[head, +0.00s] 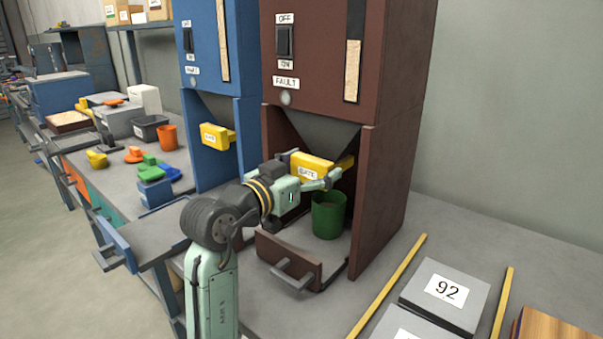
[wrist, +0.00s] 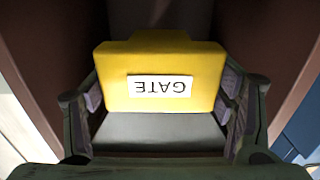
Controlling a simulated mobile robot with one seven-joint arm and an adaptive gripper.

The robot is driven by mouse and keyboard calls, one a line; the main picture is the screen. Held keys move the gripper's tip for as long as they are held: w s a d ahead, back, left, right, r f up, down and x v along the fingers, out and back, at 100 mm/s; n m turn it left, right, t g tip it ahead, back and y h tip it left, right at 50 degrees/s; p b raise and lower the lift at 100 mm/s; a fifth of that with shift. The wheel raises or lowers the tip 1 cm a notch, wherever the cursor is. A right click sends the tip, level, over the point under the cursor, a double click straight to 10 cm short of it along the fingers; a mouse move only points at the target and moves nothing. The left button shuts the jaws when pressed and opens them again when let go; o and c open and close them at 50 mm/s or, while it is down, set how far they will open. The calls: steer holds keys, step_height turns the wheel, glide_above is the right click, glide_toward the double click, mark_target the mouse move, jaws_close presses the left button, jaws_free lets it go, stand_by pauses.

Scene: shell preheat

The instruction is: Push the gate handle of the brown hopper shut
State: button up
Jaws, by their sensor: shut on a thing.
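The brown hopper (head: 322,60) stands right of the blue one in the head view. Its yellow gate handle (head: 312,167), labelled GATE, sits below the funnel, with a yellow bar running back from it to the right. The handle fills the middle of the wrist view (wrist: 160,62), its label upside down. My gripper (head: 317,180) is at the handle, with a finger on each side of it; in the wrist view the fingers (wrist: 160,112) flank its left and right edges. The gripper is shut on the handle. A green cup (head: 328,216) stands below the gate, inside the hopper's bay.
The blue hopper (head: 212,70) with its own yellow handle (head: 216,136) stands close on the left. The brown hopper's side walls (head: 379,190) enclose the bay. A low brown front panel (head: 288,262) with a handle is below. Grey block 92 (head: 445,296) lies right.

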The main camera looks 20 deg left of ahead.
steer(key=shift+w+r, duration=0.1)
steer(key=o, duration=1.7)
steer(key=shift+w+d, duration=0.1)
steer(key=v, duration=1.2)
